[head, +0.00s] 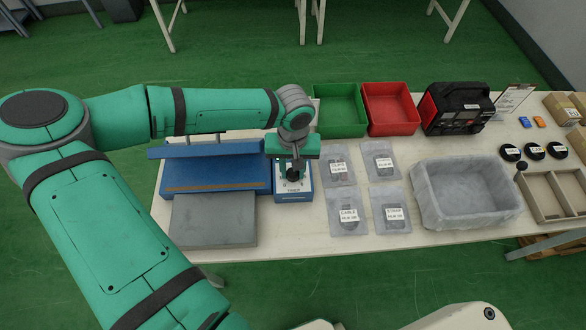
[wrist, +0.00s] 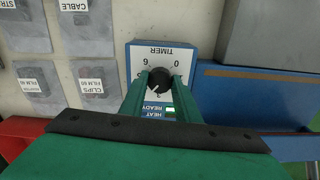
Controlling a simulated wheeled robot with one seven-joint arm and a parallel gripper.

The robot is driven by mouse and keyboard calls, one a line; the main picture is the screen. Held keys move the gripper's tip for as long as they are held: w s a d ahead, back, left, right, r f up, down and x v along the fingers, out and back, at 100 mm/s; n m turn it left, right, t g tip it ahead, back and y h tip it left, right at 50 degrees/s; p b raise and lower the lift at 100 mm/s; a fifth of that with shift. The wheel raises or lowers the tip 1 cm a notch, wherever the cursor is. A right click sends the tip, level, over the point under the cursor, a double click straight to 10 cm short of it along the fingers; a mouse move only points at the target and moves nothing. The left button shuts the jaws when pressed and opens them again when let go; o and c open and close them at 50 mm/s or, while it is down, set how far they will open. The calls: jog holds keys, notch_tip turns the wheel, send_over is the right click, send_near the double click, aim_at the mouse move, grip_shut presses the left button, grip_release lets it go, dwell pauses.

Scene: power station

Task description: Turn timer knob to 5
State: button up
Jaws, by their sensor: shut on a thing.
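The timer box (head: 306,193) is a small blue unit with a white face, at the right end of the blue sealer. In the wrist view the timer face (wrist: 172,55) appears upside down, with 6 on the left and 0 on the right. The dark round timer knob (wrist: 158,80) sits in its middle; a pale mark shows near its lower edge, but its exact setting is hard to read. My gripper (head: 292,170) points down over the box. In the wrist view my gripper (wrist: 158,74) has its green fingers shut on the knob's two sides.
The blue sealer (head: 215,175) with a grey plate (head: 213,220) stands left of the box. Labelled bags (head: 348,215) lie close on the right, then a grey bin (head: 465,192). Green (head: 340,108) and red (head: 390,106) trays stand behind. A green light (wrist: 148,107) shows by HEAT READY.

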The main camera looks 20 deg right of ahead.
aim_at(293, 172)
jog(key=m, duration=0.5)
jog(key=shift+m, duration=2.5)
jog(key=o, duration=1)
jog(key=shift+o, duration=0.2)
notch_tip(293, 172, up, 11)
